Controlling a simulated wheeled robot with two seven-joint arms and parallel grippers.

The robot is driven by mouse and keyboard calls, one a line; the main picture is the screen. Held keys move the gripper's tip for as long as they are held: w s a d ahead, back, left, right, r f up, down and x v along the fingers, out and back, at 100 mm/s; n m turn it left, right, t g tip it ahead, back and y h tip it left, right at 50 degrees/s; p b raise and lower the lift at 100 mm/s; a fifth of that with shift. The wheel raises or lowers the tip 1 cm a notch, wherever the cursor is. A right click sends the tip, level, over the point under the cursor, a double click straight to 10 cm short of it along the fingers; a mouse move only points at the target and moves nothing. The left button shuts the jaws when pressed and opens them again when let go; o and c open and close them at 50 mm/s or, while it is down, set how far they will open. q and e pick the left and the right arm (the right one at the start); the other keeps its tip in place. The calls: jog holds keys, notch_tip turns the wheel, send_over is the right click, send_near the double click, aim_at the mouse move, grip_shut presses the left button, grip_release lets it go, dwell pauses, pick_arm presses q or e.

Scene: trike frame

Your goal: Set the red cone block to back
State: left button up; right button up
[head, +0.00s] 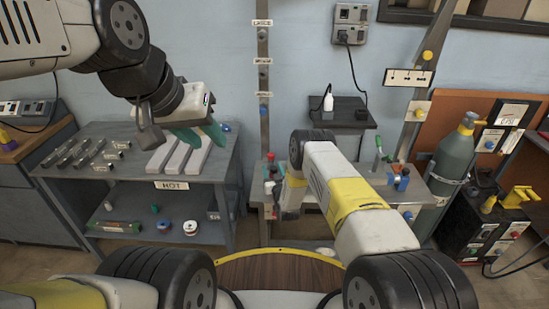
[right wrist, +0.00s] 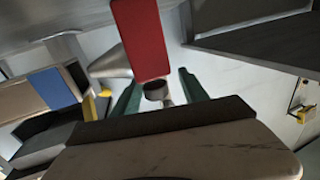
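A red block (right wrist: 142,40) shows large in the right wrist view, with a grey metal cone (right wrist: 112,65) beside it. In the head view a small red piece (head: 271,157) stands at the left end of the grey bench behind my right arm. My right gripper (right wrist: 160,88) has its green fingers spread, one on each side of the red block's lower end; contact cannot be told. My left gripper (head: 198,134) hangs over the left table with green fingers apart, apparently empty.
The left table (head: 210,168) holds pale bars (head: 180,160) and several dark metal pieces. A gas cylinder (head: 456,155) is at the right.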

jog(key=v, duration=0.8)
jog(key=shift+w, duration=0.1)
